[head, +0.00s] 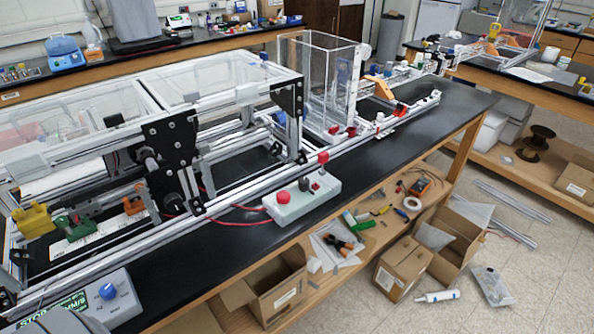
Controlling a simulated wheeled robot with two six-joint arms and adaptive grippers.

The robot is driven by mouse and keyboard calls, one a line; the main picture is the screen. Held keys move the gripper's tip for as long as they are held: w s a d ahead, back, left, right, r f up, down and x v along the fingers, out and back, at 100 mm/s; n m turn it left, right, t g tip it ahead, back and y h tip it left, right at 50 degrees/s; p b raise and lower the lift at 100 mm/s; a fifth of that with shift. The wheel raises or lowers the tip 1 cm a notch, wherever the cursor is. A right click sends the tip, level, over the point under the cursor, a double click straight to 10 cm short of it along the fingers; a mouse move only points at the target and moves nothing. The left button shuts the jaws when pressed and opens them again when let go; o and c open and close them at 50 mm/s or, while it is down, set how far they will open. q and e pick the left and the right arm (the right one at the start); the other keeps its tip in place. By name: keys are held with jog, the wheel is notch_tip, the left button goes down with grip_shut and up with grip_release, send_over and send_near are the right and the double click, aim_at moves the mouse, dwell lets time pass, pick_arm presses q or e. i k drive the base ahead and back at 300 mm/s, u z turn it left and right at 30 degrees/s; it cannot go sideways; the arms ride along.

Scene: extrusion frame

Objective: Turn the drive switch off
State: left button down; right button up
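A pale control box (299,207) sits at the bench's front edge, in front of the aluminium extrusion frame (222,187). It carries a red mushroom button (283,197) and a small black switch (303,184) with another small control beside it. Which one is the drive switch, and its position, are too small to tell. Neither of my grippers shows in the head view.
Red wires run left from the control box along the black bench top (222,257). A clear tank (318,85) stands behind. Yellow (33,221) and green (75,226) parts sit on the frame at left. Cardboard boxes (403,268) stand below the bench. The bench right of the box is clear.

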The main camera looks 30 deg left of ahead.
aim_at(303, 183)
jog(key=u, duration=1.05)
